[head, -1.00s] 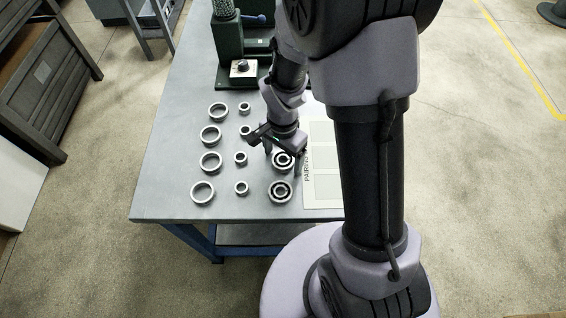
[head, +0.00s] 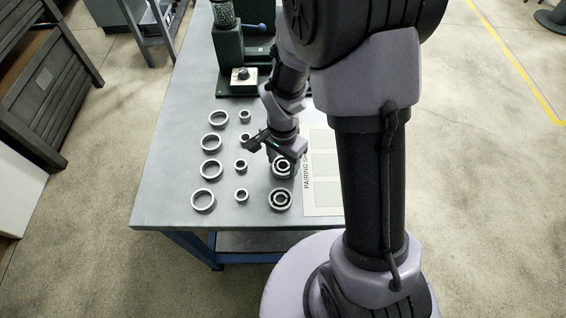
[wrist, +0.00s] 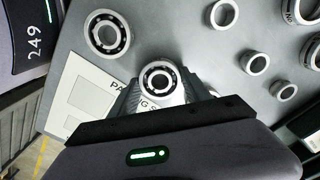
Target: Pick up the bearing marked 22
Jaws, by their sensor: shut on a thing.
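A bearing (head: 282,167), dark and light with balls between its rings, sits between the fingers of my gripper (head: 281,160). In the wrist view the same bearing (wrist: 160,80) shows end-on, with a finger on each side, and my gripper (wrist: 159,90) is shut on it. I cannot read a number on it, nor tell whether it is clear of the table. A second, similar bearing (head: 280,199) lies nearer the table's front edge and also shows at the upper left of the wrist view (wrist: 108,34).
A grey table (head: 165,190) carries several large rings (head: 203,200) and small rings (head: 241,195) in columns to the left. A pairing sheet (head: 322,197) lies to the right of the bearings. A green machine (head: 232,50) stands at the back.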

